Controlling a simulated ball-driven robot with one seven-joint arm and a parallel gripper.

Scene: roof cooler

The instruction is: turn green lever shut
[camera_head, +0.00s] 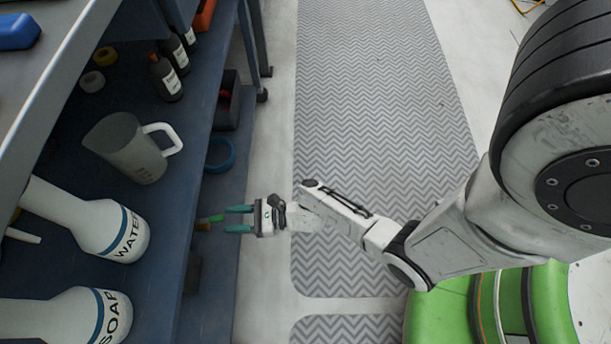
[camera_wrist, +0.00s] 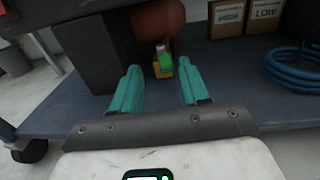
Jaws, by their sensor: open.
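The green lever (camera_wrist: 164,62) shows in the wrist view on a yellow fitting, just beyond and between my fingertips. In the head view the small green lever (camera_head: 216,218) sits low at the edge of the blue shelf unit, left of my gripper. My gripper (camera_head: 226,219) has teal fingers, spread apart and empty, pointing at the lever; it also shows in the wrist view (camera_wrist: 160,78). The fingers appear short of the lever or at its near end; I cannot tell whether they touch. The lever's far side is hidden.
A dark box (camera_wrist: 90,55) stands left of the lever, and a brown rounded vessel (camera_wrist: 158,22) is behind it. Coiled blue hose (camera_wrist: 292,66) and cartons (camera_wrist: 226,18) lie right. Above, a shelf holds a grey jug (camera_head: 125,148) and a WATER bottle (camera_head: 95,222). The patterned mat (camera_head: 375,90) is clear.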

